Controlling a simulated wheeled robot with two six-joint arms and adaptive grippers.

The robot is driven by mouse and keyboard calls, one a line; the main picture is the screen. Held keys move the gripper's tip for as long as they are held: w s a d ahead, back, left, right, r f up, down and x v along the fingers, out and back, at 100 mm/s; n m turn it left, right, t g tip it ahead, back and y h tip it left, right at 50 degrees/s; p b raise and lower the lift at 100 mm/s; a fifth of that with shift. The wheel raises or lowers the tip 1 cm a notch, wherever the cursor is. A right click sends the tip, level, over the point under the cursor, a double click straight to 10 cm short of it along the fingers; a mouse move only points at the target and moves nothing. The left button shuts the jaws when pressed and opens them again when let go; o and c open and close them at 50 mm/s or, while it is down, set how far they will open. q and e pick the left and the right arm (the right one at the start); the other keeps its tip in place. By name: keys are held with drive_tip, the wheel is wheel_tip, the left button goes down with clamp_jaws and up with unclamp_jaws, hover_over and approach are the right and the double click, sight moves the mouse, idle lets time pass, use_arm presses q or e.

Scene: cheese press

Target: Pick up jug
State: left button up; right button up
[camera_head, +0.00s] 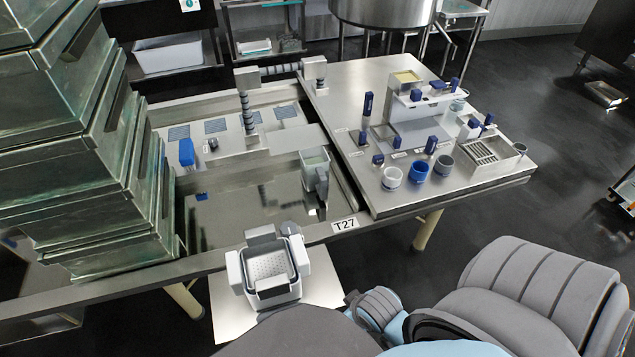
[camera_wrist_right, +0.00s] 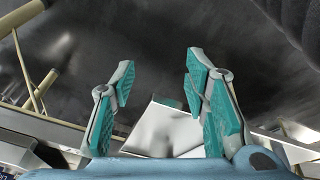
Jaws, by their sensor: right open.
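The jug (camera_head: 315,168), a pale, squarish, open-topped vessel with a handle on its near right side, stands upright at the right end of the steel basin in the head view. Nothing touches it from my side. My right gripper (camera_wrist_right: 158,78) is open and empty in the right wrist view, with its teal-padded fingers spread apart over dark floor. The jug cannot be made out in that view. In the head view my right arm is at the bottom right, apart from the jug, and its fingers are hidden. My left gripper is not in view.
A white container with a perforated basket (camera_head: 268,268) stands on a pale tray (camera_head: 232,311) in front. Tall stacked metal boxes (camera_head: 75,150) crowd the left. The basin (camera_head: 240,218) has free room left of the jug.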

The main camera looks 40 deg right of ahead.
wheel_tip(320, 180, up, 3)
drive_tip(key=b, duration=0.2)
drive_tip(key=m+t+h, duration=0.4)
drive_tip(key=t, duration=0.5)
approach(324, 184)
drive_tip(key=shift+t+y, duration=0.3)
drive_tip(key=b+x, duration=0.4)
drive_tip(key=x, duration=0.2)
drive_tip(key=shift+d+f, duration=0.1)
drive_tip(key=shift+f, duration=0.1)
drive_tip(key=b+x, duration=0.1)
drive_tip(key=x, duration=0.1)
drive_tip(key=b+x, duration=0.2)
drive_tip(key=x, duration=0.1)
drive_tip(key=shift+s+d+f, duration=0.2)
drive_tip(key=shift+f, duration=0.1)
drive_tip(key=shift+w, duration=0.2)
drive_tip(key=shift+c, duration=0.4)
drive_tip(key=shift+r, duration=0.15)
clamp_jaws()
